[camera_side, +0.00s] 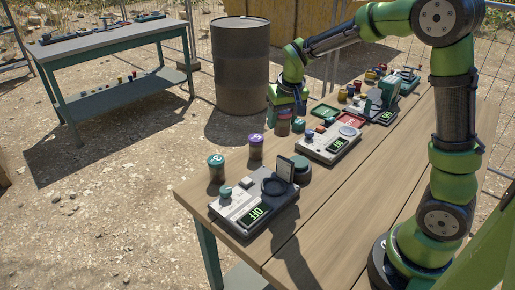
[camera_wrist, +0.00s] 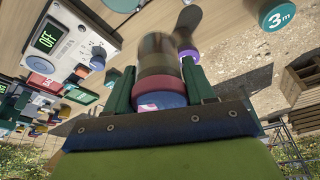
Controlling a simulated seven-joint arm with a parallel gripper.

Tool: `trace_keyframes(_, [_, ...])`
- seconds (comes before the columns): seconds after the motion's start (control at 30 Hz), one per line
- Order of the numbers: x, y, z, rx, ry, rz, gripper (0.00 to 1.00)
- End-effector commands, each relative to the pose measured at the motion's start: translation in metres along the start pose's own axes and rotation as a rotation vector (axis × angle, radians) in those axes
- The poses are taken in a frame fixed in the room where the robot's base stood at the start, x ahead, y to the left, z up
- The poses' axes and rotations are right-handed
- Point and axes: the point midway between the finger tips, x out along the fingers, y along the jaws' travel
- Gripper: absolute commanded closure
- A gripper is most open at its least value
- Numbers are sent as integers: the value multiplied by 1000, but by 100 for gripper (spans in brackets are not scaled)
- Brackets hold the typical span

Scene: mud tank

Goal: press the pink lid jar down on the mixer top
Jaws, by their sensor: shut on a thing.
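My gripper (camera_side: 284,108) is above the far edge of the wooden table, its fingers around a jar. In the wrist view, the green fingers (camera_wrist: 160,88) close on both sides of the jar (camera_wrist: 157,50), which has brownish contents and a pink-red lid band (camera_wrist: 160,84). The jar also shows below my gripper in the side view (camera_side: 283,127); whether it touches the table I cannot tell. The front device (camera_side: 240,207) has a black ring and an OFF display.
A teal-lidded jar (camera_side: 216,170) and a purple-lidded jar (camera_side: 255,147) stand along the far edge. A second grey device (camera_side: 328,143) with a round pale plate is to the right of the held jar. Trays and small jars crowd further back. The near tabletop is clear.

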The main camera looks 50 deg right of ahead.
Motion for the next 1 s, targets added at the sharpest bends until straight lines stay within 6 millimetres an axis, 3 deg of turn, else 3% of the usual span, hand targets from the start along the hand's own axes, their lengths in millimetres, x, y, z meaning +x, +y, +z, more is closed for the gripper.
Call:
trace_keyframes(0.1, [-1,28,25,74,-11,19,81])
trace_keyframes(0.23, [5,40,43,114,-27,36,81])
trace_keyframes(0.8, [47,41,57,133,-28,41,82])
trace_keyframes(1.0, [53,41,58,134,-26,40,82])
